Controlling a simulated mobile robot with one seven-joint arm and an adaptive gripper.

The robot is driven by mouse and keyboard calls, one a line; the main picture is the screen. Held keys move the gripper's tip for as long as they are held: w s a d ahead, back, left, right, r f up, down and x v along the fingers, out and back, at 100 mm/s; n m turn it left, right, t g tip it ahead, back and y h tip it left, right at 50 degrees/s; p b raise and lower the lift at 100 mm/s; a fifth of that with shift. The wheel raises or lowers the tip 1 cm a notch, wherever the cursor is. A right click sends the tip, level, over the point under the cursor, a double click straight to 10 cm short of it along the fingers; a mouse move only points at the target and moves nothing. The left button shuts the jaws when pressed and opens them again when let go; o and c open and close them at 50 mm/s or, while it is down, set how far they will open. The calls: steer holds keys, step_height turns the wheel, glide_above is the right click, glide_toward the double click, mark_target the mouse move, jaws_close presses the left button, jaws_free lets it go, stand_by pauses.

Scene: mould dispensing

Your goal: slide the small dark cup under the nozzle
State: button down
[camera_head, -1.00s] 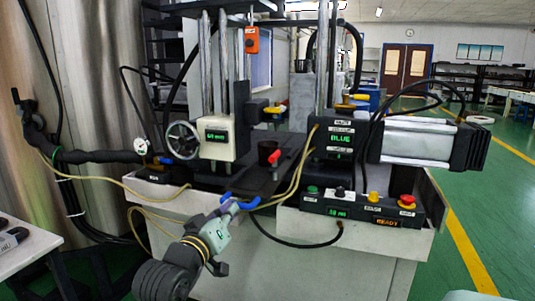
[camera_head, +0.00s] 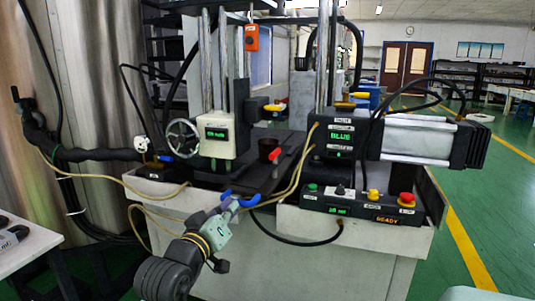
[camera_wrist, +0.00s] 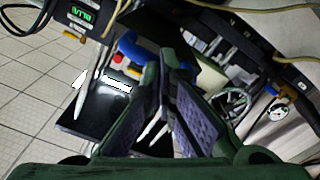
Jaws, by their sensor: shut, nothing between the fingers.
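The small dark cup (camera_head: 268,149) stands upright on the dark bed (camera_head: 257,180) of the machine, just left of a red-tipped lever. My gripper (camera_head: 233,203) is low at the machine's front edge, nearer to the camera than the cup and apart from it. In the wrist view my gripper (camera_wrist: 167,64) is shut and empty, its dark green fingers with purple pads pointing at the machine. A blue curved piece (camera_wrist: 128,46) lies just beyond the fingertips; I cannot tell whether they touch. I cannot clearly make out the nozzle, or the cup in the wrist view.
The red-tipped lever (camera_head: 275,154) is beside the cup. A handwheel (camera_head: 182,138) and a pale display box (camera_head: 215,136) are to its left. A control panel (camera_head: 362,208) with coloured buttons is at the right. Cream hoses (camera_head: 292,178) and a black cable hang close to my gripper.

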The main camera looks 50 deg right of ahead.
mark_target(244, 194)
stand_by(0.4)
steer(key=shift+p+x, duration=0.95)
steer(key=shift+x, duration=2.1)
steer(key=shift+p+x, duration=0.35)
steer(key=shift+x, duration=0.55)
steer(key=v, duration=0.7)
